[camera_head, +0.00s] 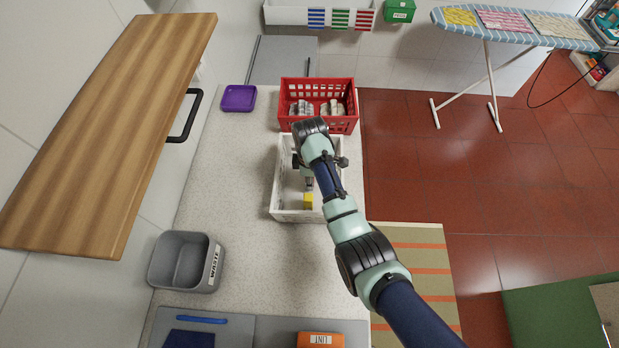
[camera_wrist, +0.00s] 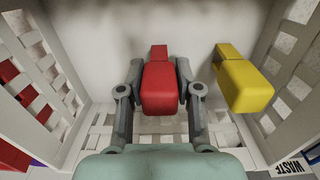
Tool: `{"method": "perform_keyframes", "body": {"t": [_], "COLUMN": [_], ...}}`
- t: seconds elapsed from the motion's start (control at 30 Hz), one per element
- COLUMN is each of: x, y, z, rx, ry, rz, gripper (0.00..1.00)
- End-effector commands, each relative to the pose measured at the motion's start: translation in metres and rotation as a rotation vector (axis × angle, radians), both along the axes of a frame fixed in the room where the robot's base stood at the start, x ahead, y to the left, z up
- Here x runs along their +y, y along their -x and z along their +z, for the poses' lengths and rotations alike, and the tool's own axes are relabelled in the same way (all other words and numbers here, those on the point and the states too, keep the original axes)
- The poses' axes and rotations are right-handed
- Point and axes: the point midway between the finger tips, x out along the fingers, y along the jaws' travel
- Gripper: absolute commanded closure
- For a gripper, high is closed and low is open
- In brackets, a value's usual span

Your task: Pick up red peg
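The red peg (camera_wrist: 159,85) is a block with a narrower neck at its far end. In the wrist view it sits between the fingers of my gripper (camera_wrist: 160,78), one finger against each side with no clear gap. My gripper looks shut on it. I cannot tell whether the peg still touches the crate floor. In the head view my gripper (camera_head: 309,184) points down inside the white crate (camera_head: 283,216), and the red peg is hidden there. A yellow peg (camera_wrist: 243,85) stands to the right of the red one; it also shows in the head view (camera_head: 308,201).
The crate walls close in on both sides. A red crate (camera_head: 352,126) with pale items stands behind. A purple tray (camera_head: 238,98) and a grey waste bin (camera_head: 205,270) stand on the counter. A wooden panel (camera_head: 120,120) overhangs at left. The counter left of the crate is clear.

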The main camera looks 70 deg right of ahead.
Motion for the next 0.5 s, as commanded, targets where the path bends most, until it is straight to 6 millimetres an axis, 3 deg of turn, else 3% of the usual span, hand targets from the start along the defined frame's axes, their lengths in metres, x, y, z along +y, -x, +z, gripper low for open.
{"method": "perform_keyframes", "body": {"t": [0.07,0.5], "x": [0.0,-0.0002], "y": [0.0,-0.0002], "z": [0.0001,0.0048], "rx": [0.0,0.0], "ry": [0.0,0.0], "rz": [0.0,0.0], "gripper": [0.84,0.84]}}
